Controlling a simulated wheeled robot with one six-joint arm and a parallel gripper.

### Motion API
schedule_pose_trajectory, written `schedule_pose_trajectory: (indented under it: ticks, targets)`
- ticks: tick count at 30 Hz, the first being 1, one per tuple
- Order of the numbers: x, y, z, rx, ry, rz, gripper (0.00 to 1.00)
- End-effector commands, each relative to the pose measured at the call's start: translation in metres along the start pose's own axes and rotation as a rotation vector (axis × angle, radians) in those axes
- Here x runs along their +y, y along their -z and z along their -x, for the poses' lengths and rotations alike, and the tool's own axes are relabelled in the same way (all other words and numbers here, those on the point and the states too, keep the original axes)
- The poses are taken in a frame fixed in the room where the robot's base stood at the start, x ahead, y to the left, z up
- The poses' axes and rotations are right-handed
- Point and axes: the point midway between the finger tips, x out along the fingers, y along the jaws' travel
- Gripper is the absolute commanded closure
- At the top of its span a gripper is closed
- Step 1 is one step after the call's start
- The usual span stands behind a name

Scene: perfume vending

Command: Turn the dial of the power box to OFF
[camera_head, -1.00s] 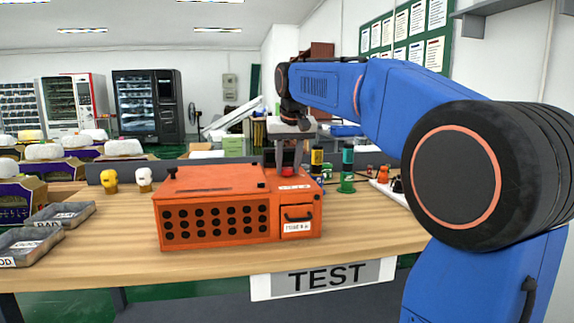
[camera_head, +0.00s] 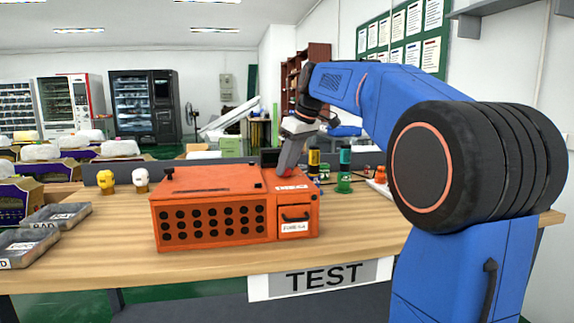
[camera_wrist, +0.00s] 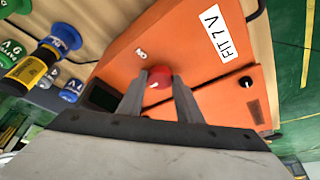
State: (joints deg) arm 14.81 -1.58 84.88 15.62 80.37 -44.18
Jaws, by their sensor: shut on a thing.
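The orange power box (camera_head: 180,183) stands on the wooden table, with a perforated front and a small handled drawer at its right. Its top fills much of the wrist view (camera_wrist: 190,45). The round red dial (camera_wrist: 158,78) is on that top, with an "ON" mark (camera_wrist: 140,54) beside it. My gripper (camera_wrist: 156,92) is shut on the dial, a finger on each side. In the head view my gripper (camera_head: 286,172) reaches down to the box's right rear top, tilted, and hides most of the dial.
Coloured cylinders, one yellow and black (camera_head: 314,160) and one green (camera_head: 345,170), stand right of the box. Grey trays (camera_head: 58,217) lie at the left. Yellow and white head-like objects (camera_head: 107,178) stand behind. The table front (camera_head: 215,262) is clear.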

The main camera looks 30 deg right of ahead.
Motion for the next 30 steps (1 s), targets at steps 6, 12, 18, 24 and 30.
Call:
schedule_pose_trajectory:
  ticks: [6, 12, 18, 24, 30]
  targets:
    - [0.0006, -0.0005, -0.0002, -0.002, 0.015, 0.036, 0.9]
    - [0.0005, -0.0006, -0.0003, -0.002, 0.018, 0.043, 0.9]
    - [0.0005, -0.0006, -0.0004, -0.002, 0.018, 0.042, 0.9]
    - [0.0005, -0.0005, -0.0004, -0.002, 0.018, 0.042, 0.5]
    - [0.0005, -0.0003, 0.0001, -0.001, 0.017, 0.042, 0.5]
